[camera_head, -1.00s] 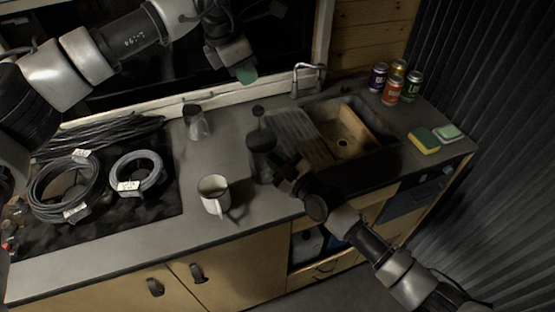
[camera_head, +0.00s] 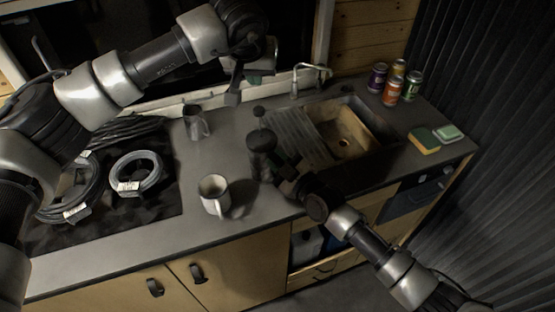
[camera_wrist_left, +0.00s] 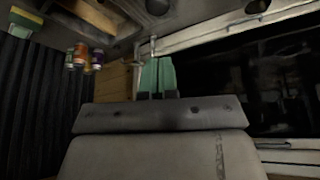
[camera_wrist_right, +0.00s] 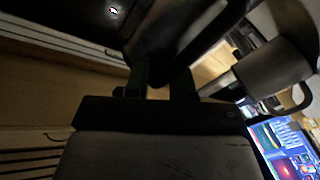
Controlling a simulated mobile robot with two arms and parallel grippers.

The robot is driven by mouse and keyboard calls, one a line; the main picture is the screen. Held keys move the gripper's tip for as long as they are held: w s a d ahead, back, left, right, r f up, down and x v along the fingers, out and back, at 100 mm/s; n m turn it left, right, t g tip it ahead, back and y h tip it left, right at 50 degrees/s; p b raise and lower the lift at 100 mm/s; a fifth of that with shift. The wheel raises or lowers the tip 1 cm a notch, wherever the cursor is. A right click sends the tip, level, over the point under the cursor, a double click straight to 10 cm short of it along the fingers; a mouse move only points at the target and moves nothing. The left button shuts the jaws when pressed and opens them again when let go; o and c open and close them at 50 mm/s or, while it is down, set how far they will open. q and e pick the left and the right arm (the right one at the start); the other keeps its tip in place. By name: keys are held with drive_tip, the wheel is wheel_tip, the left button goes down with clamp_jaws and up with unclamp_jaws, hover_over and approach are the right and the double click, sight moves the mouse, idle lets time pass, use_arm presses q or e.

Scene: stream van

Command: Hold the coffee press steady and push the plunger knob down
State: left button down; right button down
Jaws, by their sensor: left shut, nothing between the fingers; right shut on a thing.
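The dark coffee press (camera_head: 261,141) stands upright on the counter left of the sink, its round plunger knob (camera_head: 258,111) raised above the lid on a rod. My right gripper (camera_head: 279,170) is shut on the press from its right front side; in the right wrist view the dark body of the press (camera_wrist_right: 172,32) lies between the fingers. My left gripper (camera_head: 232,98) is shut and empty, up and to the left of the knob in the head view, apart from it. Its green fingers (camera_wrist_left: 157,75) are together in the left wrist view. The press's lower body is partly hidden by my right gripper.
A light mug (camera_head: 214,192) stands left in front of the press, and a metal pitcher (camera_head: 195,122) behind left. The sink (camera_head: 347,142) and faucet (camera_head: 309,72) are to the right. Cans (camera_head: 393,91), sponges (camera_head: 424,140) and cable coils (camera_head: 137,172) lie farther off.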

sight(259, 108)
use_arm(q)
drive_tip(key=shift+f+m, duration=0.3)
drive_tip(key=shift+f, duration=0.1)
use_arm(e)
drive_tip(key=shift+d+f, duration=0.15)
drive_tip(key=shift+f, duration=0.2)
use_arm(q)
drive_tip(key=shift+f, duration=2.1)
use_arm(e)
drive_tip(key=shift+s, duration=0.1)
use_arm(q)
drive_tip(key=shift+f, duration=3.85)
drive_tip(key=shift+r, duration=2.65)
